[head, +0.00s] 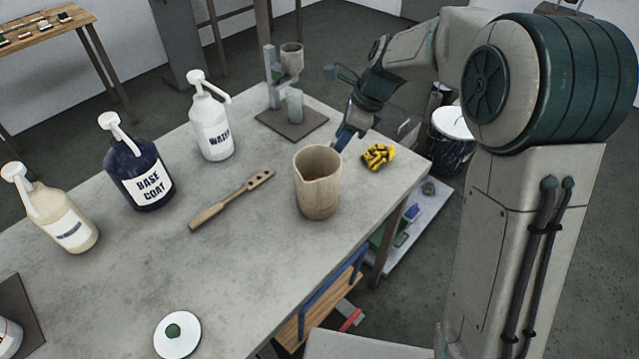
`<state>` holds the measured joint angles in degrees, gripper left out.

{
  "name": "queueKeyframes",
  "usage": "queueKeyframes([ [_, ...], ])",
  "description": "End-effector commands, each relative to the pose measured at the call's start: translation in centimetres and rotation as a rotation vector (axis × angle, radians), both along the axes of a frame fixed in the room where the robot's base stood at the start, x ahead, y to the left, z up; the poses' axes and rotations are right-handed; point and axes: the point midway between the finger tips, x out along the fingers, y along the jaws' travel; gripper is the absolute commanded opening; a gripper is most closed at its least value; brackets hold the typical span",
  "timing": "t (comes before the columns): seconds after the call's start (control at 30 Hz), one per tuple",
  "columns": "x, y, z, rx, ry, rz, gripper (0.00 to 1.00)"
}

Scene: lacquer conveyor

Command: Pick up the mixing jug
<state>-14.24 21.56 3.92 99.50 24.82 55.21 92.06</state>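The mixing jug (317,195) is a tan, open-topped vessel with a pouring lip. It stands upright on the grey table (260,245), right of the middle. My gripper (342,138) reaches down from the upper right, just behind the jug's back rim in the picture. Its blue fingers point down toward the rim. The jug hides part of the tips, so I cannot tell whether they touch it or how far apart they are.
A stand (291,122) is behind. The table's right edge is close.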

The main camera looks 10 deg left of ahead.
Motion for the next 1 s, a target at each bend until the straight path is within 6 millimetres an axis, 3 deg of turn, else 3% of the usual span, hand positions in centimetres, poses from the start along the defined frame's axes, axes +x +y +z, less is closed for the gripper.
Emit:
queueKeyframes([
  [0.3,-0.2,1.8,-4.2,0.0,0.004,0.004,0.36],
  [0.57,-0.2,1.9,-4.6,0.0,0.001,0.003,0.36],
  [0.6,-0.2,1.9,-4.6,0.0,0.001,0.003,0.33],
  [0.73,-0.2,1.9,-4.5,0.0,0.001,0.003,0.0],
  [1.0,-0.1,1.9,-4.5,0.001,0.001,0.001,0.0],
])
